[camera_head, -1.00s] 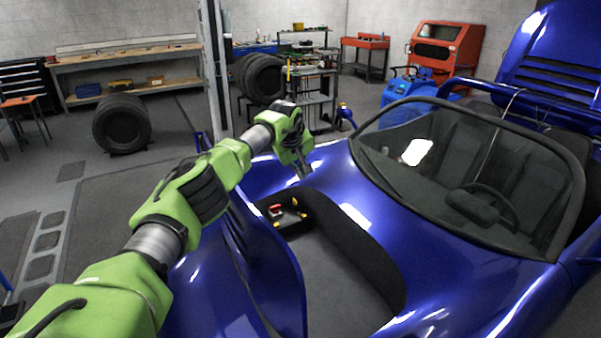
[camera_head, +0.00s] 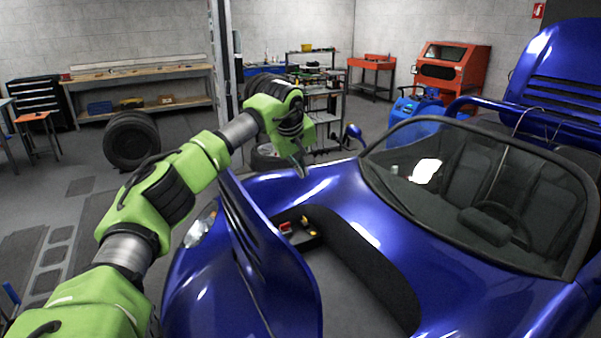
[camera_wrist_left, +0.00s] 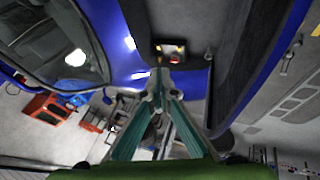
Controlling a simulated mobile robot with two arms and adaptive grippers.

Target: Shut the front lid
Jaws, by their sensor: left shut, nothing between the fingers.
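The front lid (camera_head: 268,265) is a blue panel standing steeply raised along the left side of the blue car's front compartment (camera_head: 350,285), which lies open. In the left wrist view the lid (camera_wrist_left: 268,62) shows on the right as a dark inner face with a blue edge. My left gripper (camera_head: 302,172) hangs over the car body beyond the compartment, to the right of the lid's upper end. Its fingers are shut and empty, and in the wrist view the fingertips (camera_wrist_left: 156,76) meet, apart from the lid. My right gripper is not in view.
A small black tray (camera_head: 297,232) with red and yellow parts sits in the compartment's far corner. The windshield (camera_head: 480,190) rises to the right. A tyre (camera_head: 131,140), a workbench (camera_head: 140,85) and a shelf (camera_head: 318,95) stand behind. Floor is free left of the car.

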